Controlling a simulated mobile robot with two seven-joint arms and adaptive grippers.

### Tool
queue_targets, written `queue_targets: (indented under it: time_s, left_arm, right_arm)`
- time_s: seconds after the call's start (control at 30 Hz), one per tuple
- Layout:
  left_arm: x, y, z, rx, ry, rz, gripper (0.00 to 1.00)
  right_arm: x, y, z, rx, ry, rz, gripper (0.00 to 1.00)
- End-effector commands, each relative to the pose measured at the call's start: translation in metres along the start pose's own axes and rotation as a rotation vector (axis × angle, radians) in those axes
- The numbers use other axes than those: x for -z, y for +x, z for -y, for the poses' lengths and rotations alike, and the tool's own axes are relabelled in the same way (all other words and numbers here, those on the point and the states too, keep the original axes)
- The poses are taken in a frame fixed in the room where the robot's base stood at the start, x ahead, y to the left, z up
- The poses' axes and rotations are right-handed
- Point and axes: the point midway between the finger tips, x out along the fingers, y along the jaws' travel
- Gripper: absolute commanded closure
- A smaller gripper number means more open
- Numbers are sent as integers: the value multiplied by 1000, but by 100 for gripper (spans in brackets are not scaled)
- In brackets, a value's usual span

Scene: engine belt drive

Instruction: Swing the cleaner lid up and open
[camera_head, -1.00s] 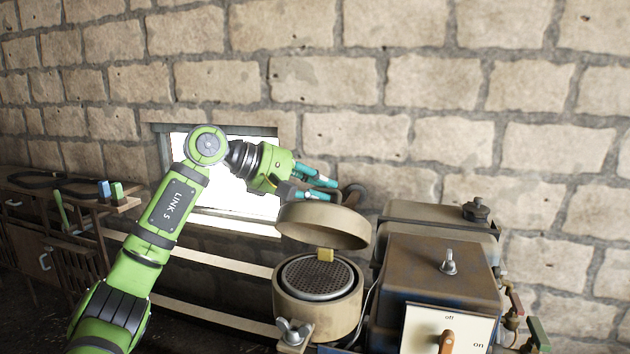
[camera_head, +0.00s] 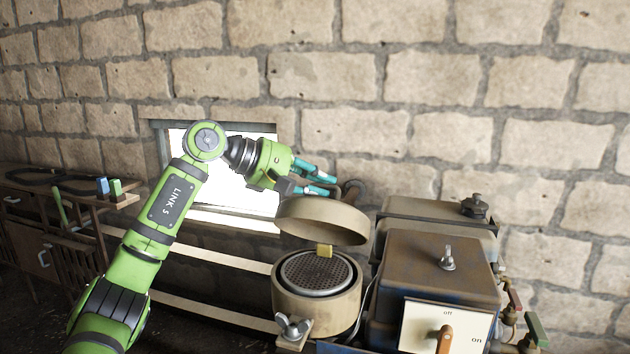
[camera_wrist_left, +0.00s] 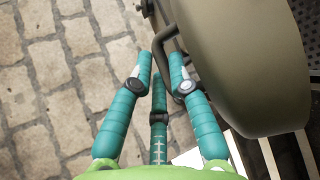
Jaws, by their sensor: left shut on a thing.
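The round tan cleaner lid (camera_head: 322,221) is tilted up above the cleaner body (camera_head: 315,309), with a clear gap at the front. The body's round mesh top (camera_head: 315,273) shows below. My left gripper (camera_head: 331,184) is behind and above the lid's far edge. In the left wrist view its teal fingers (camera_wrist_left: 161,68) are shut on the dark bent handle (camera_wrist_left: 164,42) beside the lid (camera_wrist_left: 243,65). The exact finger contact is partly hidden. My right gripper is in no view.
A brown metal box with a wing nut (camera_head: 447,258) and a switch panel (camera_head: 421,326) stand close right of the cleaner. Another wing nut (camera_head: 293,327) is at the body's front. A stone wall (camera_head: 430,80) rises behind; a wooden bench (camera_head: 40,215) is at left.

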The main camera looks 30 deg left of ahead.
Motion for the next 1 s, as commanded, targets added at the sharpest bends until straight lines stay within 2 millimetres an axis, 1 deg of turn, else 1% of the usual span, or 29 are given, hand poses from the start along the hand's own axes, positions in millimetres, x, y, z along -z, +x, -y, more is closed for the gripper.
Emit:
queue_targets:
  time_s: [0.03, 0.33, 0.37, 0.4, 0.67, 0.77, 1.0]
  left_arm:
    - [1, -5, -20, -85, 3, -3, 100]
    - [1, -5, -20, -85, 3, -3, 100]
    - [1, -5, -20, -84, 3, -3, 73]
    - [1, -5, -20, -84, 3, -3, 70]
    - [2, -3, -18, -80, 2, -4, 70]
    - [0, -6, -18, -73, 4, 1, 70]
    - [1, -21, -22, -75, 4, -2, 70]
  right_arm:
    - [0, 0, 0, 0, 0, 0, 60]
    - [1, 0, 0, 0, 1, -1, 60]
    - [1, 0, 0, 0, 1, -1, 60]
    - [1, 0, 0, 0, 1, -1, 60]
    - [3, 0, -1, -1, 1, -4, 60]
    - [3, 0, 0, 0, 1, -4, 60]
    - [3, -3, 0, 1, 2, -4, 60]
